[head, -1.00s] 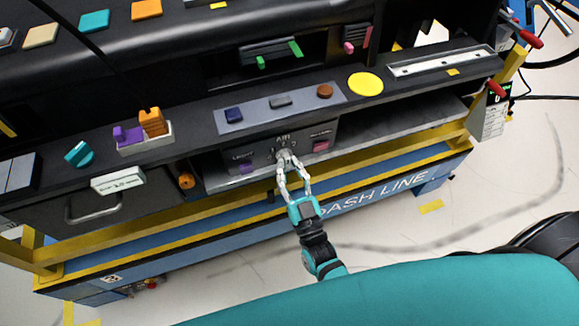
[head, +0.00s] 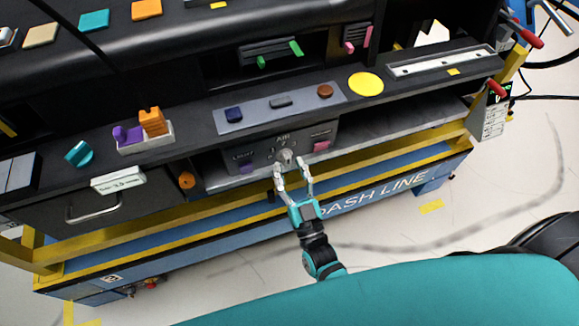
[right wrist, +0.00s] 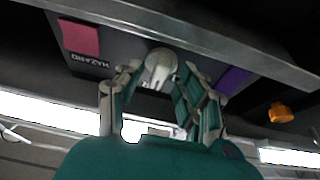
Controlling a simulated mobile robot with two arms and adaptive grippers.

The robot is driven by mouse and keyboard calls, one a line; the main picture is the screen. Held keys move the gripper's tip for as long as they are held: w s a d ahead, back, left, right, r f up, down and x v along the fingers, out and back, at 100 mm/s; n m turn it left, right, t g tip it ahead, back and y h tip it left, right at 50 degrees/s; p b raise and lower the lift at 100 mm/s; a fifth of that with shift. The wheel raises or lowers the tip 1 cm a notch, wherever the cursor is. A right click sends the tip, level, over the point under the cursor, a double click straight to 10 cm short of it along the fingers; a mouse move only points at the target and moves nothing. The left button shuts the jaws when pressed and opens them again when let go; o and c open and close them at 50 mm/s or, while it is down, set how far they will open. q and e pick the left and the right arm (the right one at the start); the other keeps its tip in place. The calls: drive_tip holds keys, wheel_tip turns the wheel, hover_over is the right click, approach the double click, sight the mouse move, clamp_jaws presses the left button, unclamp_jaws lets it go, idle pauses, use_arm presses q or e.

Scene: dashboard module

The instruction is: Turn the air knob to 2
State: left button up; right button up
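The air knob (head: 285,156) is a round grey knob in the middle of the dark control panel, under the label AIR with small numbers around it. In the right wrist view the knob (right wrist: 160,66) sits just beyond my fingertips. My right gripper (head: 292,168) is open in front of and slightly below the knob, and a gap shows between its fingers and the knob in the head view. It also shows in the right wrist view (right wrist: 157,82), with a finger on each side. The knob's exact setting is too small to read. My left gripper is not in view.
The purple LIGHT button (head: 246,168) and pink HAZARD button (head: 321,146) flank the knob. A ledge above holds a grey strip of buttons (head: 262,113) and a yellow disc (head: 366,84). An orange knob (head: 186,181) is at left. A yellow rail (head: 350,152) runs below.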

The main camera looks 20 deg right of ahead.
drive_tip(key=v, duration=1.1)
drive_tip(key=shift+s, duration=0.25)
drive_tip(key=shift+f, duration=0.15)
